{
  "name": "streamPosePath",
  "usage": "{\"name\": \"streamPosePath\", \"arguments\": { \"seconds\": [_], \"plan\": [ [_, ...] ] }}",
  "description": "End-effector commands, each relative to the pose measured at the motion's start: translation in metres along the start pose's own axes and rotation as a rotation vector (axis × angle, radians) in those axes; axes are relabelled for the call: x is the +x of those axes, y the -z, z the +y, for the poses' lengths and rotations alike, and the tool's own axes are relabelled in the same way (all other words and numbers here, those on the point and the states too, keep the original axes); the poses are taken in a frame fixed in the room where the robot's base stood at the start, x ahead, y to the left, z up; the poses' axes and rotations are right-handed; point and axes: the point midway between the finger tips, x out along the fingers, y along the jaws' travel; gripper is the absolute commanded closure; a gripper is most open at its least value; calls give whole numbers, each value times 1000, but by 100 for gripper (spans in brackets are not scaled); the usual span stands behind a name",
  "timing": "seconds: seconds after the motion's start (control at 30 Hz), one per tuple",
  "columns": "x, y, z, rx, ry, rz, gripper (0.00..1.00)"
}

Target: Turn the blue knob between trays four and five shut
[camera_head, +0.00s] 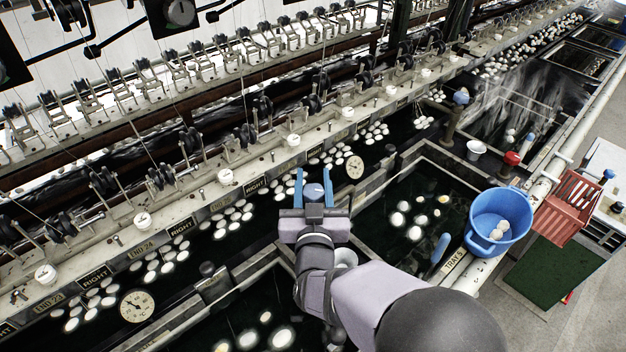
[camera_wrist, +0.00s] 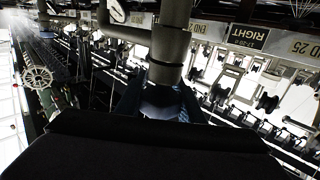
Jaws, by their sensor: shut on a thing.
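The blue knob (camera_head: 314,190) stands between the two blue fingers of my gripper (camera_head: 313,186), above the divider beside the dark water trays. My gripper is shut on the knob, with one finger on each side of it. In the wrist view the gripper (camera_wrist: 162,100) shows at the centre, with a grey pipe running up from between the fingers. The knob's lower part is hidden by my gripper and arm in the head view. How far the knob is turned cannot be told.
Another blue knob (camera_head: 461,97) stands on a post farther back, near a red knob (camera_head: 512,159). A blue bucket (camera_head: 497,222) hangs at the right by a white pipe. A machine rail with signs and reels runs close behind my gripper. Cocoons float in the trays.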

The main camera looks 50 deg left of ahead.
Motion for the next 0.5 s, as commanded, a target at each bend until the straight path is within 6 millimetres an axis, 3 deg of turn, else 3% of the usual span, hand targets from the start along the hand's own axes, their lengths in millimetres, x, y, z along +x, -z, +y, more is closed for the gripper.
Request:
{"name": "streamPosePath", "arguments": {
  "seconds": [0.5],
  "plan": [
    [-1, 0, 8, 1, -266, 0, 88]
  ]
}}
